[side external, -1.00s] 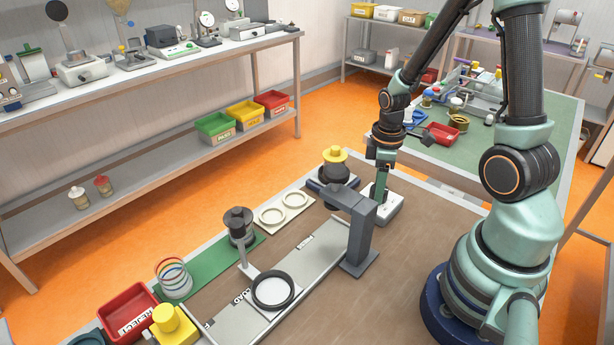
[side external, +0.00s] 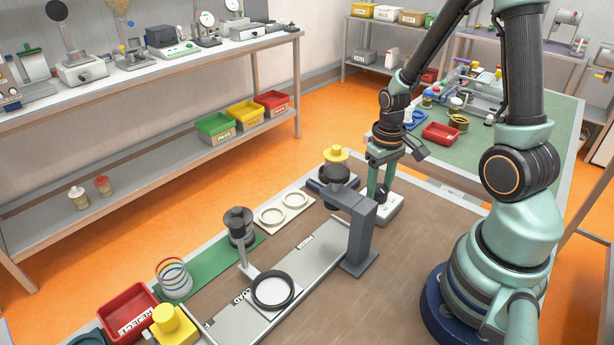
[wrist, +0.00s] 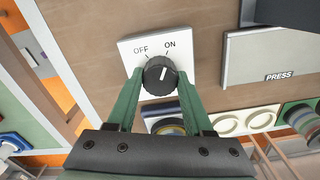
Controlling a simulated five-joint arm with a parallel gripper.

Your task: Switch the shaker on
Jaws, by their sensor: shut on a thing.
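The shaker switch is a white plate (wrist: 190,42) marked OFF and ON, with a round black knob (wrist: 158,80). The white line on the knob points up and slightly right, about toward ON. My gripper (wrist: 160,74) is shut on the knob, one green finger on each side of it. In the side view my gripper (side external: 380,190) reaches down onto the white switch box (side external: 391,212), behind the grey press post.
The dark grey press post (side external: 362,235) stands close in front of the switch. A yellow-topped device (side external: 335,154) is just left of it. Two cream rings (side external: 283,207) lie farther left. Bare brown bench (side external: 420,240) lies to the right.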

